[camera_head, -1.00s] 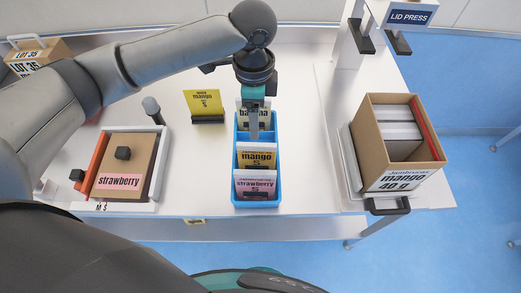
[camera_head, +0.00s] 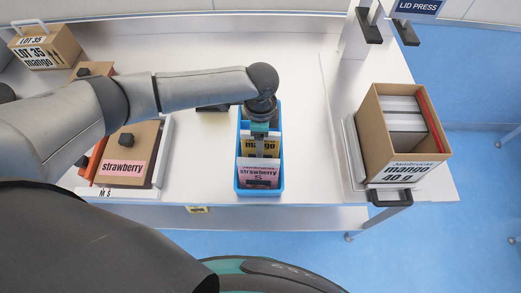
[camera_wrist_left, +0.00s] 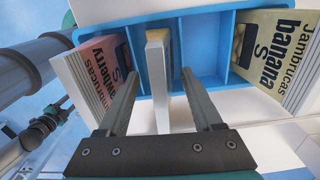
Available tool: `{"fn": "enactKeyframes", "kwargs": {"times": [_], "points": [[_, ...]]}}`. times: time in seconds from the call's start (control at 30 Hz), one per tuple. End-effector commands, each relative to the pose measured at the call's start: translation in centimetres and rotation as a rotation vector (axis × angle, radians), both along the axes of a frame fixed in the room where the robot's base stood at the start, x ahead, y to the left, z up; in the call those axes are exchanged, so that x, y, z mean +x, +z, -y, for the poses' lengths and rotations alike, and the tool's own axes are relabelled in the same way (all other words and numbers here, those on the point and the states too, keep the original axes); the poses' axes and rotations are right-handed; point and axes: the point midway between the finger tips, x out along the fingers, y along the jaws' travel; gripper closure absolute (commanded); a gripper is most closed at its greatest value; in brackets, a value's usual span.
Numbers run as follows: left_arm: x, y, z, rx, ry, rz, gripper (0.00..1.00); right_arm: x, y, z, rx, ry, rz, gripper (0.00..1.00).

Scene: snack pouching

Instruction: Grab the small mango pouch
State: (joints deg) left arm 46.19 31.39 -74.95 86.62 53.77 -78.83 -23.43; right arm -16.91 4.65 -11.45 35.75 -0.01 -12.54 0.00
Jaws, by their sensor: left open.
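The blue divided bin (camera_head: 281,152) stands at the table's middle. The mango pouch (camera_head: 249,146), marked S, stands upright in its middle part, partly covered by my left gripper (camera_head: 262,142). In the left wrist view the mango pouch (camera_wrist_left: 157,85) is seen edge-on between the two fingers of my left gripper (camera_wrist_left: 160,75). The gripper is open, with one finger on each side of the pouch and visible gaps. The strawberry pouch (camera_head: 259,174) stands in the front compartment. The banana pouch (camera_wrist_left: 275,55) shows at the other end in the wrist view. My right gripper is out of view.
A strawberry box (camera_head: 128,168) lies on a tray at left. A LOT 35 mango carton (camera_head: 50,48) stands at the back left. An open mango 40 g carton (camera_head: 400,160) stands at right by the lid press (camera_head: 417,7).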

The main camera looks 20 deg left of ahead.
Motion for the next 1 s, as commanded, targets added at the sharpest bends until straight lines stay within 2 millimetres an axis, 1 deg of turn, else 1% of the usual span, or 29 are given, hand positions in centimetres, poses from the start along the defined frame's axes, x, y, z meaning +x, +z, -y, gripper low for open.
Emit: {"fn": "enactKeyframes", "kwargs": {"times": [0.03, 0.1, 0.3, 0.37, 0.9, 1.0], "points": [[0.00, -0.42, 0.02, 0.000, 0.000, 0.000, 0.33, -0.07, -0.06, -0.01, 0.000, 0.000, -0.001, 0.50], [0.03, -0.66, -0.02, 0.000, 0.000, 0.001, 0.33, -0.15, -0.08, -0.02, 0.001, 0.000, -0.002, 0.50], [0.03, -0.67, -0.02, -0.001, 0.000, 0.001, 0.33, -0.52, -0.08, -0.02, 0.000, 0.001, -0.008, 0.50], [0.03, -0.66, -0.02, -0.001, 0.000, 0.001, 0.39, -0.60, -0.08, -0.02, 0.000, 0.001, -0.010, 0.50], [0.05, -0.63, -0.02, -0.001, 0.000, 0.002, 1.00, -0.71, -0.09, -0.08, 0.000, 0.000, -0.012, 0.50], [0.05, -0.63, -0.02, -0.001, 0.000, 0.002, 1.00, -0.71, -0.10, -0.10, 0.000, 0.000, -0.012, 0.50]]}}
